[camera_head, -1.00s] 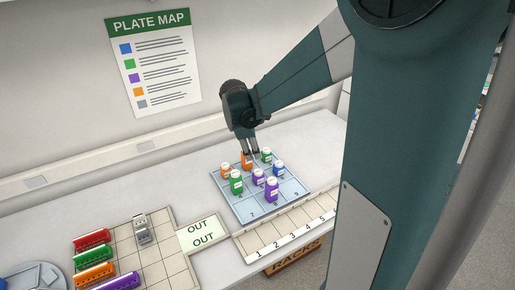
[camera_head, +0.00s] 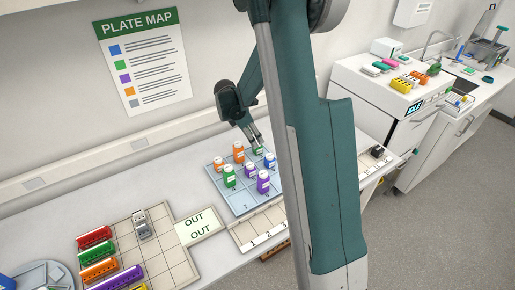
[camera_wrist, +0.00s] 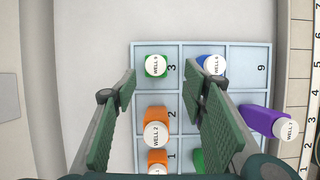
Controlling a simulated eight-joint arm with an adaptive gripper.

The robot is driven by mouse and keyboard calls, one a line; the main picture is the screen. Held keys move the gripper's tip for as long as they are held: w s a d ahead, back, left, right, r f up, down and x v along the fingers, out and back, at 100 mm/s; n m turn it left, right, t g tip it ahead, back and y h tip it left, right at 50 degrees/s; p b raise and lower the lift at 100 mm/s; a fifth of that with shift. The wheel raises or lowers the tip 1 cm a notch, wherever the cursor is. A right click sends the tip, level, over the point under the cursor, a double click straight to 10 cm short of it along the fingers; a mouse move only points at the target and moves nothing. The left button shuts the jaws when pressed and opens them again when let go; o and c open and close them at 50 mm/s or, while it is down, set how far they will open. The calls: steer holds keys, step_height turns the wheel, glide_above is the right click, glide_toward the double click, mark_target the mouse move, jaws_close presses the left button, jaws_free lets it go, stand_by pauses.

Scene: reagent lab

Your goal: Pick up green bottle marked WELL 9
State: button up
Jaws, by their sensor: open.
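A green bottle with a white cap stands in the cell marked 3 of the blue grid plate, at the back corner in the head view (camera_head: 258,151). In the wrist view (camera_wrist: 155,66) its small cap lettering seems to read WELL 9. My gripper (camera_wrist: 166,92) is open and empty, its fingers spread left and right above the plate. The green bottle lies beyond the fingertips, between their lines. In the head view my gripper (camera_head: 255,142) hangs just over this bottle. A second green bottle (camera_head: 229,177) stands at the plate's left; its marking is not readable.
The grid plate (camera_head: 243,206) also holds orange bottles (camera_head: 238,152), a blue bottle (camera_head: 270,160) and purple bottles (camera_head: 263,182). In the wrist view the orange WELL 2 bottle (camera_wrist: 156,132) is between my fingers, and the blue bottle (camera_wrist: 208,64) is close beyond the right finger.

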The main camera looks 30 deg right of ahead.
steer(key=shift+d+f, duration=0.15)
steer(key=shift+f, duration=0.1)
steer(key=shift+x, duration=1.1)
steer(key=shift+w+f, duration=0.1)
steer(key=shift+f, duration=0.05)
steer(key=shift+w+x, duration=0.15)
steer(key=shift+x, duration=0.65)
steer(key=shift+w+x, duration=0.15)
steer(key=shift+x, duration=0.65)
steer(key=shift+p+x, duration=0.3)
steer(key=shift+x, duration=0.6)
steer(key=shift+d, duration=0.1)
steer(key=c, duration=1)
